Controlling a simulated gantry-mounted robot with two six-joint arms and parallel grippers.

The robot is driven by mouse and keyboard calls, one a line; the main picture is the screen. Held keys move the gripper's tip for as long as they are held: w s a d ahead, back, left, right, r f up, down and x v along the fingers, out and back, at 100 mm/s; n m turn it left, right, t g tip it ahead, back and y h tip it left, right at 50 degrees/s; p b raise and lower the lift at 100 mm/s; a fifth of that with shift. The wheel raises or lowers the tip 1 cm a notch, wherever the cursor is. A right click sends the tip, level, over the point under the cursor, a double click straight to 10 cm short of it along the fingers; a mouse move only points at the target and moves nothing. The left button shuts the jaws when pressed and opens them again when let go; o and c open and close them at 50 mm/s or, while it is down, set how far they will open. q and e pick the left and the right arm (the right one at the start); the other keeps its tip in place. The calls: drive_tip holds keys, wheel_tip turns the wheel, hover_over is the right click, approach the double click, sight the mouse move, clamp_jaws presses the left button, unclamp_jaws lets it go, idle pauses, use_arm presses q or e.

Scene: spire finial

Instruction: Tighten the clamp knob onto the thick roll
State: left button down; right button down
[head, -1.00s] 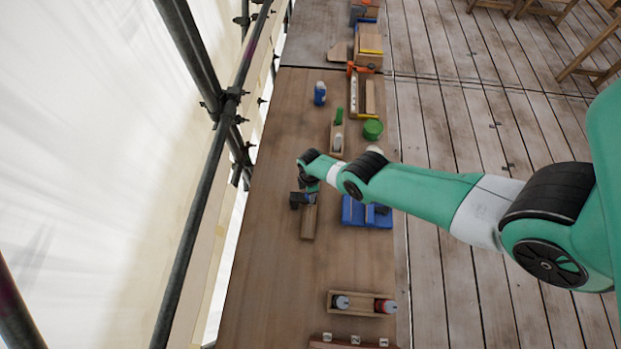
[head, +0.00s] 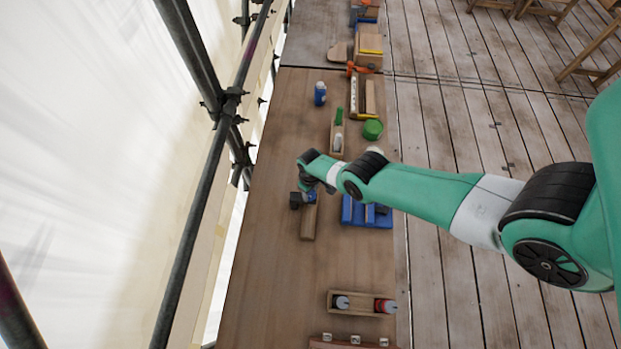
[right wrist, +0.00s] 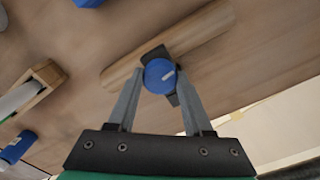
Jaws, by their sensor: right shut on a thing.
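The thick roll (right wrist: 206,32) is a pale wooden cylinder lying on the table, seen diagonally in the right wrist view. It also shows in the head view (head: 308,224). A dark clamp (right wrist: 161,54) lies across it, carrying a round blue clamp knob (right wrist: 159,77) with a white mark on top. My right gripper (right wrist: 159,80) reaches down over the knob, with a finger on each side, shut on it. In the head view, the right gripper (head: 306,198) is at the far end of the roll and partly hides the clamp. My left gripper is not in view.
A blue tray (head: 367,213) sits right of the roll. A wooden trough (head: 337,137), a green round tin (head: 372,130) and a blue bottle (head: 320,93) stand farther back. Another wooden holder (head: 361,303) lies near. Bare table surrounds the roll's near end.

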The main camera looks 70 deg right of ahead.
drive_tip(key=m, duration=1.5)
drive_tip(key=shift+m, duration=0.3)
drive_tip(key=m, duration=0.3)
drive_tip(key=shift+m, duration=0.3)
drive_tip(key=m, duration=0.8)
drive_tip(key=shift+m, duration=1.9)
